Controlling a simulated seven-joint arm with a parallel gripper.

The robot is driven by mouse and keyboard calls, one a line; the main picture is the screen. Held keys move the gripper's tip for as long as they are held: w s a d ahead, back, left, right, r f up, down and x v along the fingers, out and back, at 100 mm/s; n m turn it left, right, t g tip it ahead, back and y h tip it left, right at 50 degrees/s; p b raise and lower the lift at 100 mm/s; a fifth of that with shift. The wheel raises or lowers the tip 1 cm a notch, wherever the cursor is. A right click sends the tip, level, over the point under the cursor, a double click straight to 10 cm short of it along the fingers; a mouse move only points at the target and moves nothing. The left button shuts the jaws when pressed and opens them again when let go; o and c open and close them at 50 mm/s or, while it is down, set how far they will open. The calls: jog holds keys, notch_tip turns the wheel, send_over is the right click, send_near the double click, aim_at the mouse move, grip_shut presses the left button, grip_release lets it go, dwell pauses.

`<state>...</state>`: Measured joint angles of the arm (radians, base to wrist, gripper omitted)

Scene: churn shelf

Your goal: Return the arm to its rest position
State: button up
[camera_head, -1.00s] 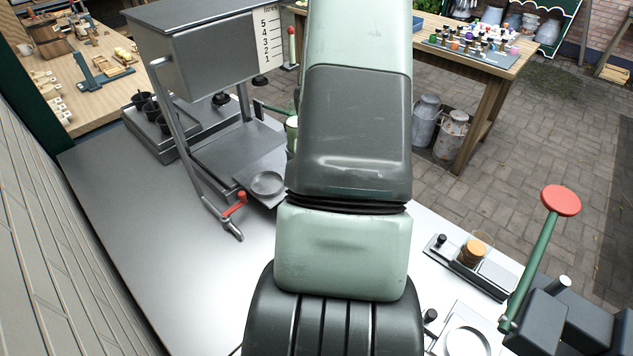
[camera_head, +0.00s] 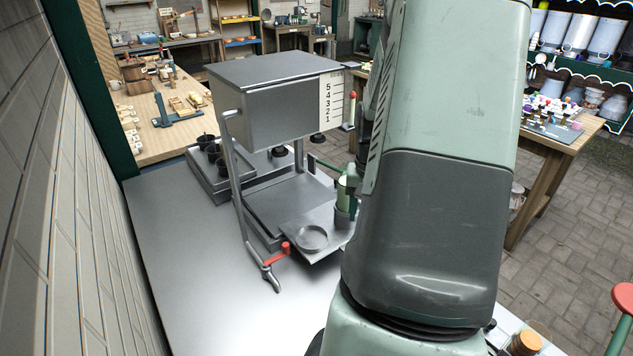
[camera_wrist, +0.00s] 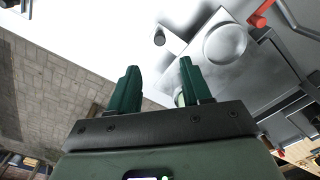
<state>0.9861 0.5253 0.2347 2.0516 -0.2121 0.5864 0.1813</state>
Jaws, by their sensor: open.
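My gripper (camera_wrist: 156,85) shows in the wrist view with its two green fingers apart and nothing between them. Past the fingertips is a bright steel worktop. In the head view my own green and grey arm fills the middle right and hides my gripper. The arm stands to the right of a grey steel machine (camera_head: 280,110) with a scale numbered 1 to 5. A round dish (camera_head: 312,238) sits on the machine's front plate; it also shows in the wrist view, to the right of the fingers.
The steel worktop (camera_head: 170,240) is bare at the left front. A red-handled crank (camera_head: 278,252) juts from the machine's front. A green cylinder (camera_head: 345,192) stands between the machine and my arm. A red-topped lever (camera_head: 622,297) is at the far right.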

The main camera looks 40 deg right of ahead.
jog(key=w+a+r+n+t+h, duration=0.1)
jog(key=w+a+r+n+t, duration=0.15)
jog(key=a+r, duration=0.75)
jog(key=w+a+r+n+t+h, duration=0.1)
jog(key=w+a+r+n+t, duration=0.15)
jog(key=a+r, duration=0.65)
jog(key=s+a+r+n+t+y, duration=0.1)
jog(key=s+a+r, duration=0.2)
jog(key=a, duration=0.2)
jog(key=s+a+r+n+y, duration=0.1)
jog(key=s+a+r, duration=0.2)
jog(key=a, duration=0.2)
jog(key=s+a+n, duration=0.1)
jog(key=s+n, duration=0.1)
jog(key=s, duration=0.6)
jog(key=shift+s+a, duration=0.15)
jog(key=shift+a, duration=0.05)
